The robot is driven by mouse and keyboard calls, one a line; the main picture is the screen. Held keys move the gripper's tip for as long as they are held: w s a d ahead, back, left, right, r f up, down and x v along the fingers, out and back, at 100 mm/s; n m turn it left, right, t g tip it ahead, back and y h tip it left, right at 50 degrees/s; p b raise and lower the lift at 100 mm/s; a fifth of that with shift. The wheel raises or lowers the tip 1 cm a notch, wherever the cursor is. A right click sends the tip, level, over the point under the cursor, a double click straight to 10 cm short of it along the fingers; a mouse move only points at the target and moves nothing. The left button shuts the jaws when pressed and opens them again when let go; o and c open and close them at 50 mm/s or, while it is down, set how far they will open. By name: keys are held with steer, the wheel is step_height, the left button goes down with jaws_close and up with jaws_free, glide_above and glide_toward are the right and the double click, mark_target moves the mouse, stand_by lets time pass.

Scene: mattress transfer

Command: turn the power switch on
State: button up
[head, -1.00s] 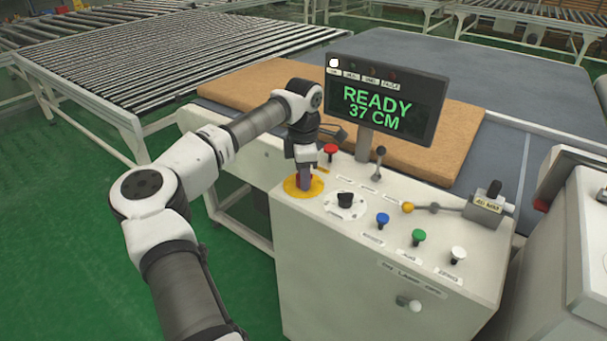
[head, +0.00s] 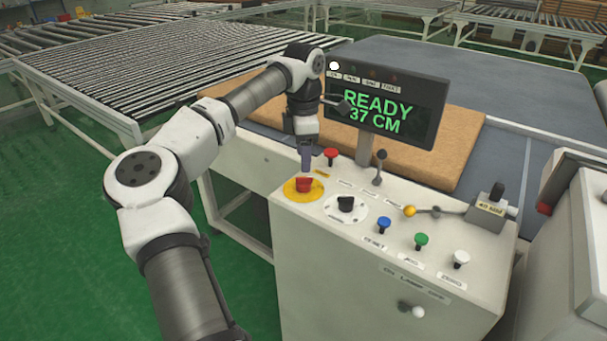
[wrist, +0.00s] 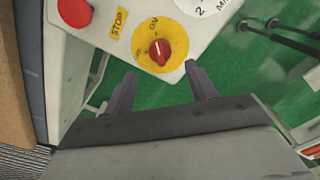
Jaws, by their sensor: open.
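The power switch is a red rotary knob (head: 304,185) on a yellow round plate (head: 290,194), at the left of the white control panel. In the wrist view the knob (wrist: 160,52) shows whole, and its pale mark points roughly at the "ON" lettering on the plate. My gripper (head: 306,168) is just above the knob, apart from it. In the wrist view my gripper's fingers (wrist: 160,70) are spread with nothing between them. The display (head: 385,105) reads "READY 37 CM" and a white lamp is lit at its upper left.
A red button (head: 331,154) stands just behind the switch, and a black selector (head: 346,204) to its right. Blue (head: 384,223), green (head: 421,239) and white (head: 460,258) buttons line the panel front. A brown mattress (head: 455,135) lies behind the display.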

mark_target(303, 178)
step_height(303, 178, up, 6)
steer(key=shift+r, duration=0.25)
